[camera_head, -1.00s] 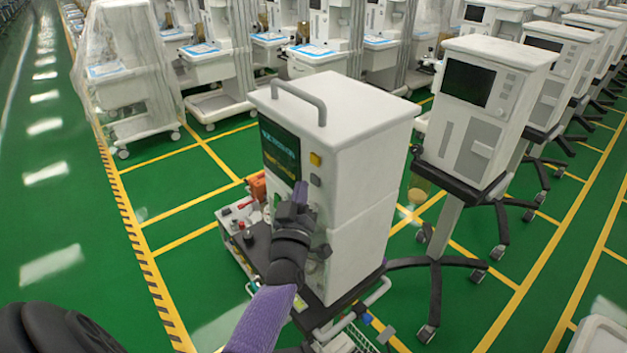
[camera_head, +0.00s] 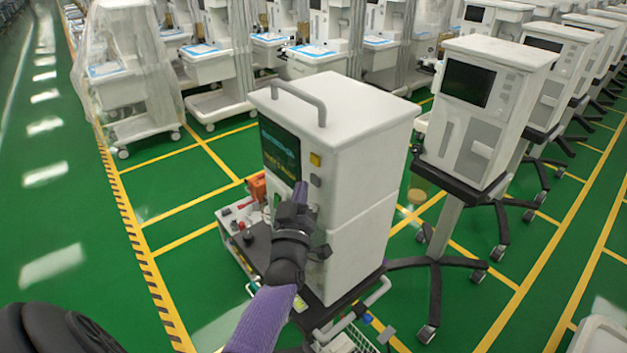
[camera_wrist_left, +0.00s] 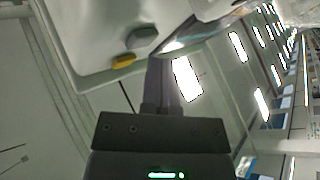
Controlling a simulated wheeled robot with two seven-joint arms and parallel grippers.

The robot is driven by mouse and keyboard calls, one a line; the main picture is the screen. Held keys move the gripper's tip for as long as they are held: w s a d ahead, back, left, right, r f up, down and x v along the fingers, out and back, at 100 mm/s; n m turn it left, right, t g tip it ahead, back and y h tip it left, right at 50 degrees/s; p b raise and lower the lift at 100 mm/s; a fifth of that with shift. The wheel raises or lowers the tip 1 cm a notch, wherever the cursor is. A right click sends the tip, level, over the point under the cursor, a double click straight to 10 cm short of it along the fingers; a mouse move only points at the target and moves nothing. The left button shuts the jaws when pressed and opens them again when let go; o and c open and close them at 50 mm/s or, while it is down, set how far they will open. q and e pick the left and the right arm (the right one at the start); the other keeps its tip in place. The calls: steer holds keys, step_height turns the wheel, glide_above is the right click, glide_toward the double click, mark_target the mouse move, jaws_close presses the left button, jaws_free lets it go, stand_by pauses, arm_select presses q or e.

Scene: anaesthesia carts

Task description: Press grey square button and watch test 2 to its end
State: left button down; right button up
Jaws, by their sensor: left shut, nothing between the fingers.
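The white anaesthesia machine (camera_head: 355,150) stands in front of me with a dark screen (camera_head: 279,149) on its left face. Beside the screen are a yellow square button (camera_head: 315,159) and, below it, the grey square button (camera_head: 315,180). The left wrist view also shows the grey button (camera_wrist_left: 141,37) and the yellow button (camera_wrist_left: 123,61). My left gripper (camera_head: 300,190) is shut and empty, its tip in front of the face, just left of the grey button. In the left wrist view the fingers (camera_wrist_left: 160,75) are apart from the grey button. The screen's text is too small to read. My right gripper is not in view.
A cart shelf (camera_head: 235,215) with small red and black parts sticks out left of the machine. A wheeled monitor stand (camera_head: 470,130) stands close on the right. Wrapped machines (camera_head: 125,75) line the back. The green floor at left is clear.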

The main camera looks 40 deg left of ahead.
arm_select(q)
steer(key=shift+w, duration=0.15)
stand_by(0.4)
steer(key=shift+w+d, duration=0.15)
steer(key=shift+w, duration=0.15)
steer(key=shift+w+d+b, duration=0.1)
steer(key=shift+w+b, duration=0.3)
stand_by(0.7)
steer(key=shift+s, duration=0.1)
steer(key=shift+s+a+p, duration=0.2)
steer(key=shift+s+p, duration=0.3)
steer(key=shift+s, duration=0.2)
steer(key=s+p, duration=0.1)
steer(key=s, duration=0.1)
steer(key=s+a+p, duration=0.1)
steer(key=s, duration=0.2)
steer(key=shift+a, duration=0.2)
